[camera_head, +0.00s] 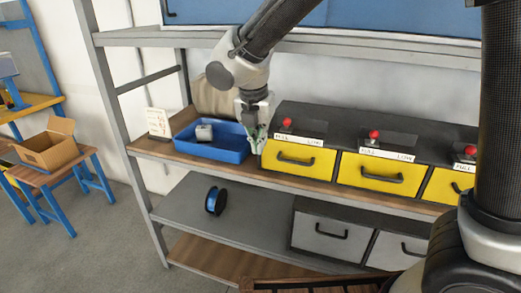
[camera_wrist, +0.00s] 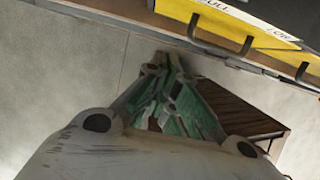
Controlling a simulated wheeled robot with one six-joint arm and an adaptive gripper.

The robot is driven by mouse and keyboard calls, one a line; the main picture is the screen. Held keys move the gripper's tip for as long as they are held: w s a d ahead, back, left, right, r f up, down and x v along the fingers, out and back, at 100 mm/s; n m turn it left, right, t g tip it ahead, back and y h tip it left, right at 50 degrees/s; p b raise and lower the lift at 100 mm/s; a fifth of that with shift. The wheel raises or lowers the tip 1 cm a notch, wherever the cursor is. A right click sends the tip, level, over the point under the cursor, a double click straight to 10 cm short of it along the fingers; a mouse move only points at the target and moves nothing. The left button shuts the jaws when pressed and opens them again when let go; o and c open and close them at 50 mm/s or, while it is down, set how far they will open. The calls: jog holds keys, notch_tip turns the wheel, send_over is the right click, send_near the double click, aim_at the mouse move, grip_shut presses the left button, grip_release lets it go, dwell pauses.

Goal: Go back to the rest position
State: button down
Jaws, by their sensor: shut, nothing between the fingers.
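My gripper (camera_head: 256,143) is at the shelf, between the blue tray and the leftmost yellow drawer in the head view. Its green-tinted fingers are closed together with nothing between them. In the wrist view the gripper (camera_wrist: 172,65) reaches away from the camera and its fingers converge. My arm comes down to it from the upper right, bent at the elbow. Whether the fingertips touch the tray or the drawer unit cannot be told.
The blue tray (camera_head: 229,152) holds a small grey part (camera_head: 204,132); a white card (camera_head: 158,122) stands left. Yellow drawers (camera_head: 298,160) with red knobs line the right. Below are a blue spool (camera_head: 215,201) and grey drawers (camera_head: 331,236). A cardboard box (camera_head: 52,148) stands far left.

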jog(key=s+d+r+m, duration=0.3)
jog(key=s+d+m, duration=0.3)
jog(key=d+m, duration=0.4)
jog(key=s+d+r+m+t, duration=0.1)
jog(key=s+d+r+m, duration=0.2)
jog(key=s+d+m, duration=0.3)
jog(key=s+d+r+m+y, duration=0.1)
jog(key=s+d+r+m, duration=0.2)
jog(key=d+m, duration=1.3)
jog(key=s+d, duration=0.3)
jog(key=shift+s+t, duration=0.15)
jog(key=shift+t, duration=0.25)
